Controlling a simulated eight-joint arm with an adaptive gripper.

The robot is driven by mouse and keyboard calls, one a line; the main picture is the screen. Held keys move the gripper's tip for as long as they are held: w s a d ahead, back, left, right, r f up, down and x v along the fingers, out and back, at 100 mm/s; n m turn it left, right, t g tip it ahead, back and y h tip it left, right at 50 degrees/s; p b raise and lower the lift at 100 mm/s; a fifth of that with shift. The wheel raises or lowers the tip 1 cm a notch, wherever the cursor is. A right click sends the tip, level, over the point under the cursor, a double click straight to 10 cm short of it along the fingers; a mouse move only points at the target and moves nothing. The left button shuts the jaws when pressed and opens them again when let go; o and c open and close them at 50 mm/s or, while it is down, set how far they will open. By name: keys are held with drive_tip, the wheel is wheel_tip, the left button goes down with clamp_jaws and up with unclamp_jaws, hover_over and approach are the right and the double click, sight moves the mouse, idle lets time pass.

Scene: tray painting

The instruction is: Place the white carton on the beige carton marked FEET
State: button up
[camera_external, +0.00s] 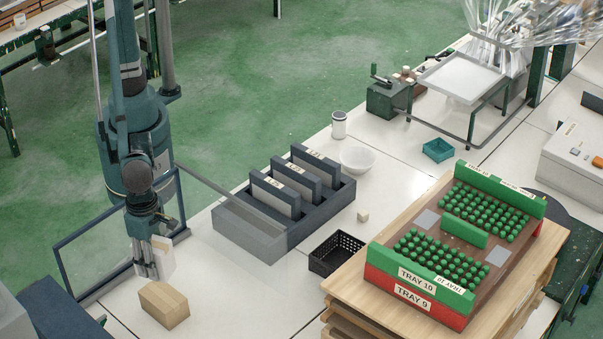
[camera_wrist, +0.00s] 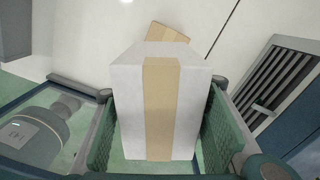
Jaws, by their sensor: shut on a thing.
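The white carton (camera_external: 167,258), with a beige tape strip, is upright between the fingers of my gripper (camera_external: 148,268). It fills the middle of the wrist view (camera_wrist: 126,105), with a green finger pad on each side. The beige carton (camera_external: 164,306) stands on the white bench, in front of and a little right of my gripper in the external view. Part of it shows beyond the white carton in the wrist view (camera_wrist: 170,31). The two cartons are apart. No FEET mark is readable on the beige carton. My fingers partly hide the white carton in the external view.
A glass-panelled frame (camera_external: 90,262) stands close to my gripper. A dark divided box (camera_external: 275,237) lies to the right, then a black basket (camera_external: 318,265) and trays (camera_external: 415,300) on a wooden stand. The bench right of the beige carton is clear.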

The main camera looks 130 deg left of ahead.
hover_over(162, 295)
drive_tip(key=shift+f, duration=3.15)
drive_tip(key=shift+f, duration=0.1)
drive_tip(key=shift+f+b, duration=0.35)
drive_tip(key=shift+f, duration=1.4)
drive_tip(key=shift+f, duration=0.15)
drive_tip(key=o, duration=1)
drive_tip(key=shift+o, duration=0.2)
